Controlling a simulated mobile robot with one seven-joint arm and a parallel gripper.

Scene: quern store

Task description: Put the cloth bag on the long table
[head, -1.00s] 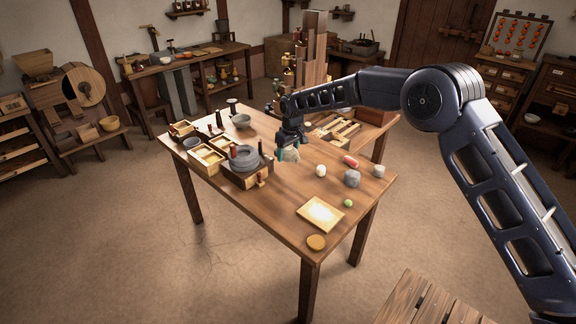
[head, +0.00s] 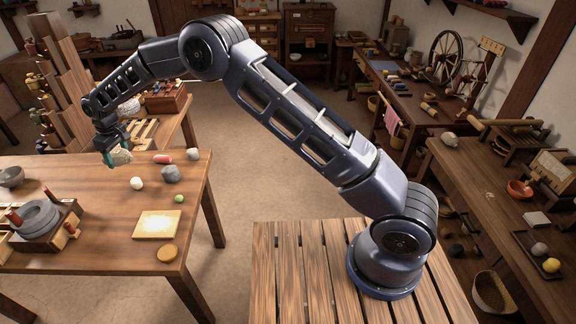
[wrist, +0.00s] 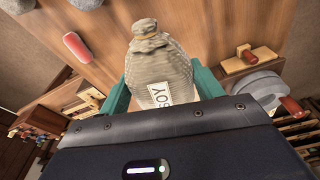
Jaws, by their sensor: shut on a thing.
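My gripper (head: 111,156) is shut on a beige cloth bag (head: 121,157), over the far part of the near wooden table at left. In the wrist view the bag (wrist: 160,62) sits between the teal fingers of my gripper (wrist: 162,90), its tied neck pointing away and a white label with dark letters partly hidden. Whether the bag touches the tabletop is hard to tell. The near table (head: 100,258) and a long bench along the right wall (head: 468,180) are in the head view; which is the long table I cannot tell.
The right bench holds a red bowl (head: 519,188) and a dark tray (head: 538,252).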

